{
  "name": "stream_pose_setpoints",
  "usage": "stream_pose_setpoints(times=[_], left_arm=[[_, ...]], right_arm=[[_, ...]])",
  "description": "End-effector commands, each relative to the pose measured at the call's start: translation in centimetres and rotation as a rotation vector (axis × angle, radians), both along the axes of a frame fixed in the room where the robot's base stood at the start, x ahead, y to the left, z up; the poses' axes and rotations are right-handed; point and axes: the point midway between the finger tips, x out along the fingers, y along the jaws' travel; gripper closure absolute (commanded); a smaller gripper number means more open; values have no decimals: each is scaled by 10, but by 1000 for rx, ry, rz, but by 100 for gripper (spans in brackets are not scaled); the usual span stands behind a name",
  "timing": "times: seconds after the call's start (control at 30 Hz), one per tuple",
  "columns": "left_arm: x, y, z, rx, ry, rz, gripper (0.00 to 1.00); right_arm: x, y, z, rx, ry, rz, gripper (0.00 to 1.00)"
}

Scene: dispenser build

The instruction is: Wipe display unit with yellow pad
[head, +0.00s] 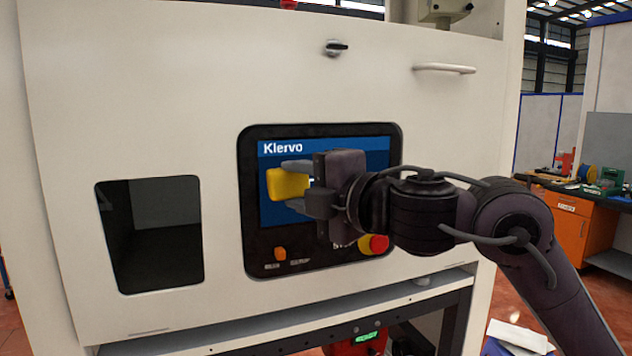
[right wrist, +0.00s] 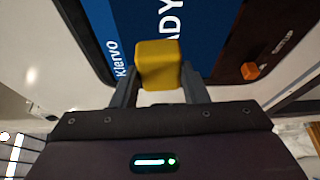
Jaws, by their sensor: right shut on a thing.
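The display unit (head: 328,144) is a black-framed panel on the white cabinet, with a blue screen reading "Klervo". It also shows in the right wrist view (right wrist: 212,22). My right gripper (head: 292,184) is in front of the screen's left half, shut on the yellow pad (head: 284,184). In the right wrist view the pad (right wrist: 158,64) sits between the two fingers, its far end toward the blue screen. I cannot tell whether the pad touches the screen. The gripper and arm hide the screen's middle and lower right. My left gripper is not in view.
A red emergency knob (head: 375,244) and an orange switch (head: 280,254) stick out below the screen. A dark window (head: 150,235) is to the left. A handle (head: 444,69) and a black latch (head: 336,47) are above. An orange workbench (head: 566,222) stands at the far right.

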Motion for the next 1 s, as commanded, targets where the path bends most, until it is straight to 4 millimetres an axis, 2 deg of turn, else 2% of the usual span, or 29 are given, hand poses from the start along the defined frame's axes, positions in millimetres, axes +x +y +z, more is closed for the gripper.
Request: stream_pose_setpoints(times=[0.1,0.47,1.0], left_arm=[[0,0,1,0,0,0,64],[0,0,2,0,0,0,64],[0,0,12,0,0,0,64]], right_arm=[[-2,6,1,1,0,1,78],[-7,4,0,1,1,-1,78],[-56,-12,1,0,0,-1,78]])
